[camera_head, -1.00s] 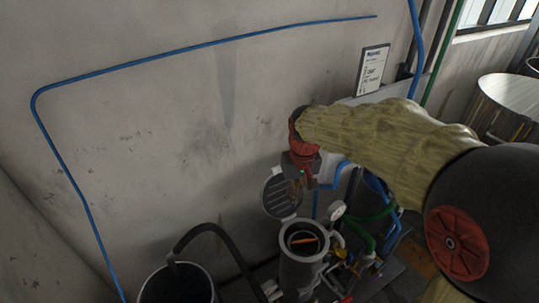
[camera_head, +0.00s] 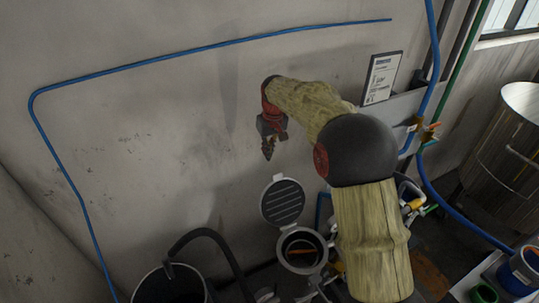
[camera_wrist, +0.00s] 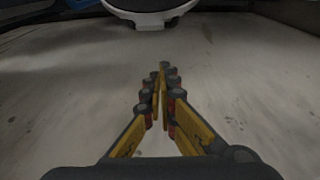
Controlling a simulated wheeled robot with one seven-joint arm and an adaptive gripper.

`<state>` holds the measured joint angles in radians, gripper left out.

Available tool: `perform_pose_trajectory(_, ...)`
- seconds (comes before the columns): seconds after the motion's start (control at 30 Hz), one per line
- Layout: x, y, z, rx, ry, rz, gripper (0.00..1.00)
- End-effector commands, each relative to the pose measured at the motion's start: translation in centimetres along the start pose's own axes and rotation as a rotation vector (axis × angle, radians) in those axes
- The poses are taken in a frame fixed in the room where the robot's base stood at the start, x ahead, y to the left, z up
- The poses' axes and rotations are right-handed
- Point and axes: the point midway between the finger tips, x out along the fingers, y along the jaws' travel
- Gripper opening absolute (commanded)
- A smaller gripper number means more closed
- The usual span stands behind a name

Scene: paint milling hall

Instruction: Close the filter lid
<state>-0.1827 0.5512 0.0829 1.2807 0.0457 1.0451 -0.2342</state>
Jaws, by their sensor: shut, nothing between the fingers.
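The filter lid (camera_head: 283,201) is a round, ribbed grey disc with a light rim. It stands open and tilted up behind the filter housing (camera_head: 302,250). The housing's round mouth is open, and an orange bar shows inside. My gripper (camera_head: 268,156) is above and slightly left of the lid, in front of the wall, pointing down and apart from the lid. In the wrist view my gripper (camera_wrist: 163,70) has its fingers together at the tips and empty. A pale rounded rim at the top of the wrist view appears to be part of the lid.
A black bucket with a dark hose (camera_head: 205,237) stands at lower left. Pipes and valves (camera_head: 413,205) are right of the filter, partly hidden by my arm. A metal drum (camera_head: 505,150) stands at far right. The wall (camera_head: 150,150) left of my gripper is clear.

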Motion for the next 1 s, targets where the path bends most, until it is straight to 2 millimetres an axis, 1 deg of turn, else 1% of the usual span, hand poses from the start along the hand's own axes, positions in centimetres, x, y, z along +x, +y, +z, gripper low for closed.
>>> perform_pose_trajectory(0.03, 1.4, 0.0, 0.1, 0.0, -0.003, -0.001, 0.0)
perform_pose_trajectory(0.1, 2.8, 0.0, 0.1, 0.0, -0.004, -0.001, 0.0)
perform_pose_trajectory(0.3, 6.7, 0.0, 0.1, 0.001, -0.003, 0.0, 0.0)
perform_pose_trajectory(0.4, 8.4, 0.0, 0.2, 0.001, -0.002, 0.0, 0.0)
perform_pose_trajectory(0.43, 7.4, 0.0, 0.6, 0.001, 0.003, 0.001, 0.0)
perform_pose_trajectory(0.47, 7.0, 0.0, 0.9, 0.002, 0.004, 0.001, 0.0)
perform_pose_trajectory(0.63, 5.9, 0.0, 2.5, 0.002, 0.001, 0.0, 0.0)
perform_pose_trajectory(0.8, 5.5, 0.0, 3.1, 0.001, -0.001, 0.0, 0.0)
perform_pose_trajectory(1.0, 5.3, 0.0, 3.2, 0.001, -0.001, 0.0, 0.0)
